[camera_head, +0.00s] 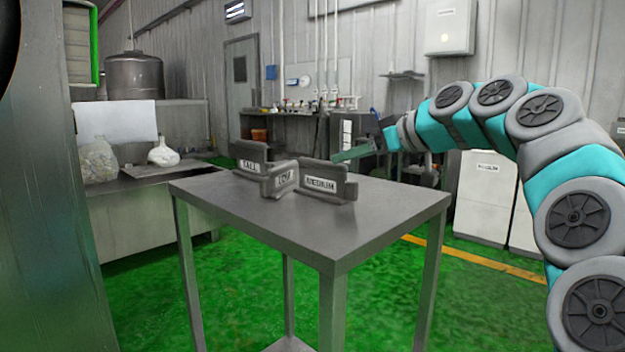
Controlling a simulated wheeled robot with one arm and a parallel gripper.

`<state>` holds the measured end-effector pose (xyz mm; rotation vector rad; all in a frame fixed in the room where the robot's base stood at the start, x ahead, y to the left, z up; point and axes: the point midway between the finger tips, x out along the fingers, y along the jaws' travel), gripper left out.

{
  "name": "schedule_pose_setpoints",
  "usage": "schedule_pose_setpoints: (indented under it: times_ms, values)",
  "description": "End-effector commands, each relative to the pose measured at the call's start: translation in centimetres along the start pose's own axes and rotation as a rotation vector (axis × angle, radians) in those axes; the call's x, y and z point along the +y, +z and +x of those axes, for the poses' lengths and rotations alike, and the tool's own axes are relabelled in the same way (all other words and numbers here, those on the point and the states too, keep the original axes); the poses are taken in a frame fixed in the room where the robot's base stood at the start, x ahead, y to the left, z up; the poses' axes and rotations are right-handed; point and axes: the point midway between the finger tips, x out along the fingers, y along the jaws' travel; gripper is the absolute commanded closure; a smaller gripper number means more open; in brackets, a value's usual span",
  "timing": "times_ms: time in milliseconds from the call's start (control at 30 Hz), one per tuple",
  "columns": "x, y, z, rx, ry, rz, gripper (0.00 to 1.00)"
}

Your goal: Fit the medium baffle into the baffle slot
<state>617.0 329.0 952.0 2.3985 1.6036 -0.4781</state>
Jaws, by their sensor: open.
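The medium baffle (327,180), a dark grey plate labelled MEDIUM, stands upright on the metal table (330,236). To its left stand a smaller baffle (279,180), with a partly readable label, and the baffle labelled TALL (249,163). My gripper (345,156) is open, just behind and above the right end of the medium baffle. It appears empty, and I cannot tell whether it touches the baffle. I cannot make out the baffle slot in this view.
White cabinets (486,198) stand behind at the right. The front of the table is bare, and green floor surrounds it.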

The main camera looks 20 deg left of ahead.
Motion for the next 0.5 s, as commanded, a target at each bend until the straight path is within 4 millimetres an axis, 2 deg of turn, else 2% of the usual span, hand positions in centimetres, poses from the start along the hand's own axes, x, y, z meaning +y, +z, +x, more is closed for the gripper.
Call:
schedule_pose_setpoints:
  times_ms: [367, 500]
  values:
    - [-0.2, 0.0, 3.1, 0.001, 0.0, -0.001, 0.43]
    - [-0.7, 0.2, 4.8, -0.003, -0.002, -0.001, 0.43]
